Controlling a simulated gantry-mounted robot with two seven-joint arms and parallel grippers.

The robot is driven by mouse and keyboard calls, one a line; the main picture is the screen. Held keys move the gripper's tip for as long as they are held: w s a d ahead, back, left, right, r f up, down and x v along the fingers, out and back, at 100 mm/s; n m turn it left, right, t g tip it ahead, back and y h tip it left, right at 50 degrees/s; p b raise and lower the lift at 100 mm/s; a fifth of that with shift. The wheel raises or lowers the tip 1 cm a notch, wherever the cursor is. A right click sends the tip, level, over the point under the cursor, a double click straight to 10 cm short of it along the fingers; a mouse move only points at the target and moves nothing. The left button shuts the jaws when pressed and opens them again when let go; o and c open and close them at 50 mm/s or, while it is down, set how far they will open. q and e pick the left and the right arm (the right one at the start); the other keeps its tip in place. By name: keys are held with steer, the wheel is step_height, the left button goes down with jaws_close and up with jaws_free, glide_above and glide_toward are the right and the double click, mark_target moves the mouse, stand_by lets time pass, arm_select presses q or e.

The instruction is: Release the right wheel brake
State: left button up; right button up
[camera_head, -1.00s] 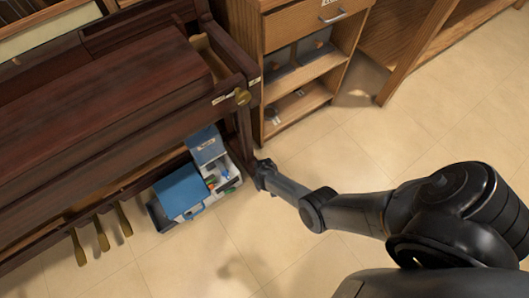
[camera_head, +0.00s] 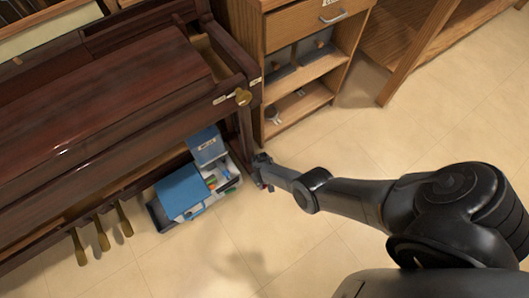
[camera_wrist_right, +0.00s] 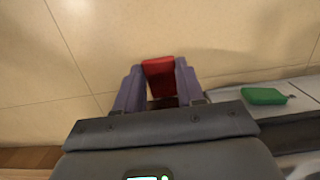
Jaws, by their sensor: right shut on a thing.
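My right gripper (camera_head: 264,172) is low at the right end of the dark wooden piano (camera_head: 110,85), near the foot of its right leg. In the right wrist view, its two fingers (camera_wrist_right: 158,88) are shut on a red tab (camera_wrist_right: 158,66), which looks like the wheel brake lever. The tab's lower part and the wheel are hidden by the gripper. A bit of red shows beside the fingers in the head view. My left gripper is not in view.
An open blue case (camera_head: 181,191) with small items stands left of the gripper, under the piano. A green item (camera_wrist_right: 264,96) lies close by in the wrist view. A wooden cabinet (camera_head: 292,110) stands behind. Tiled floor (camera_head: 300,240) is clear in front.

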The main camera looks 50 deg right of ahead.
steer(key=o, duration=1)
steer(key=shift+o, duration=0.2)
steer(key=shift+r, duration=0.15)
step_height(320, 180, up, 10)
steer(key=w+p, duration=0.1)
steer(key=p, duration=0.8)
steer(key=shift+w+d+r, duration=0.15)
steer(key=shift+r, duration=0.1)
